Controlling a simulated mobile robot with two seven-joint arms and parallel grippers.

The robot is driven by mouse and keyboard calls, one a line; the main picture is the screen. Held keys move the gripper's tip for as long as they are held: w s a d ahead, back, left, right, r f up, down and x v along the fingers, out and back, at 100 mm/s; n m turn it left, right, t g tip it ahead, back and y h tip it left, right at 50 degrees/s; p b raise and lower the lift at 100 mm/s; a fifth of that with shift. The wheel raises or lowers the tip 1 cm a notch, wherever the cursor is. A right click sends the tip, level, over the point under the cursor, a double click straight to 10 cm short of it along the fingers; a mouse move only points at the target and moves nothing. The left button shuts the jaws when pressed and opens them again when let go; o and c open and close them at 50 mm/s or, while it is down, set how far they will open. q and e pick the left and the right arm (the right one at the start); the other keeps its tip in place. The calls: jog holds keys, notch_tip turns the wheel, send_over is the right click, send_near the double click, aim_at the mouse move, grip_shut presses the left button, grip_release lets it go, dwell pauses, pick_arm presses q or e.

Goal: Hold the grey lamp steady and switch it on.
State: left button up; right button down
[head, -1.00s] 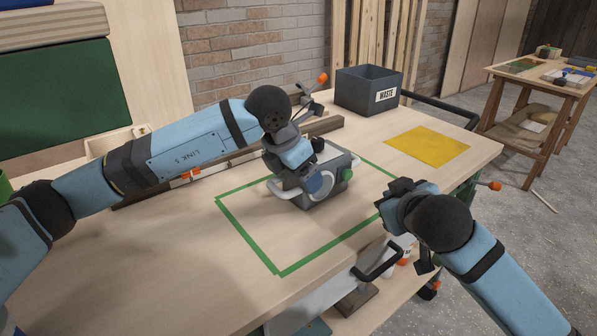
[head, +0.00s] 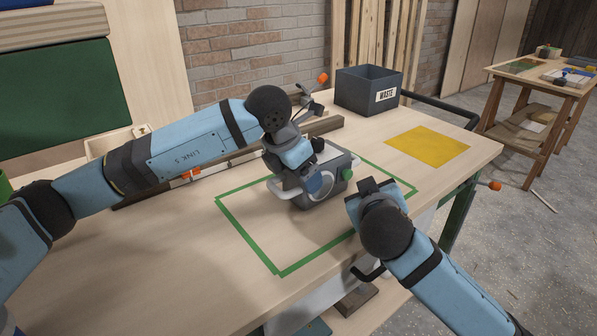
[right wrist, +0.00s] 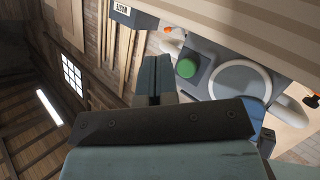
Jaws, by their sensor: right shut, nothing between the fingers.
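The grey lamp (head: 312,196) stands on the bench inside a green tape outline, with a round lens, pale side handles and a green button (head: 347,174) on its right side. The lamp (right wrist: 205,62) and green button (right wrist: 186,68) also show in the right wrist view. My left gripper (head: 314,160) is at the top of the lamp from behind. Its fingertips are hidden, so I cannot tell whether it grips. My right gripper (head: 366,186) is shut and empty, just right of the button. Its closed fingers (right wrist: 152,80) appear apart from the button.
The green tape outline (head: 247,242) lies on the wooden bench (head: 190,265). A dark waste bin (head: 368,90) and a yellow mat (head: 427,146) are at the back right. A wooden rail runs behind the lamp. The bench left of the outline is clear.

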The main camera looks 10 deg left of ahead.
jog(key=shift+w+a, duration=0.5)
jog(key=shift+a, duration=0.05)
jog(key=shift+w+a, duration=0.1)
jog(key=shift+a, duration=0.05)
dwell(1.6)
jog(key=shift+w+a, duration=0.1)
jog(key=shift+r, duration=0.15)
jog(key=shift+w+a+r, duration=0.1)
jog(key=shift+w+r, duration=0.25)
jog(key=shift+r, duration=0.2)
dwell(1.1)
jog(key=shift+s+f, duration=0.1)
jog(key=shift+s, duration=0.1)
dwell(0.4)
jog(key=shift+s+d+f, duration=0.3)
jog(key=shift+s+f, duration=0.05)
jog(key=shift+s, duration=0.1)
jog(key=shift+s+d+f, duration=0.15)
jog(key=shift+s+d, duration=1.25)
jog(key=shift+d, duration=0.1)
dwell(1.0)
